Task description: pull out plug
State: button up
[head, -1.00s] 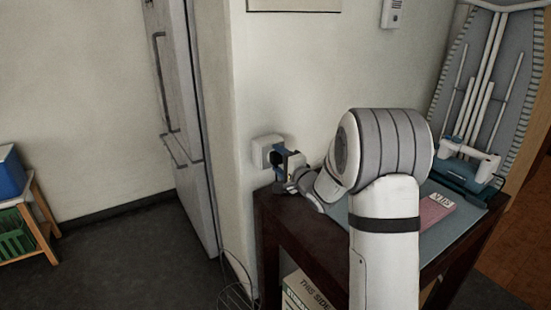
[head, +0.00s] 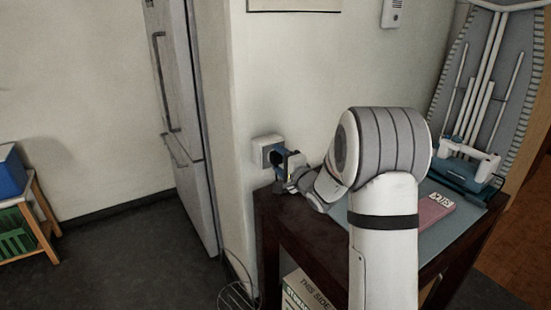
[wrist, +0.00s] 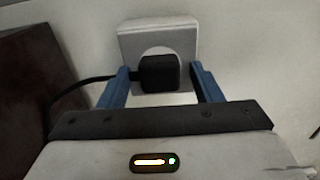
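The plug (wrist: 159,73) is a black block with a black cable running off to the left. It sits against the white wall socket (wrist: 158,36), covering the lower part of its round recess. In the head view the socket (head: 262,150) is on the wall above the table's left end. My gripper (wrist: 165,80) has its two blue fingers on either side of the plug, with a visible gap on the right and a smaller one on the left. In the head view my gripper (head: 276,162) is right at the socket and hides the plug.
A dark wooden table (head: 270,232) with a blue-grey top is below my arm. A pink book (head: 432,212) lies on it. A refrigerator (head: 178,120) stands left of the wall corner. An ironing board (head: 490,80) leans at the right.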

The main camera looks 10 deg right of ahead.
jog(key=c, duration=1.2)
jog(key=shift+p+v, duration=0.35)
jog(key=shift+v, duration=2.65)
jog(key=shift+c, duration=0.2)
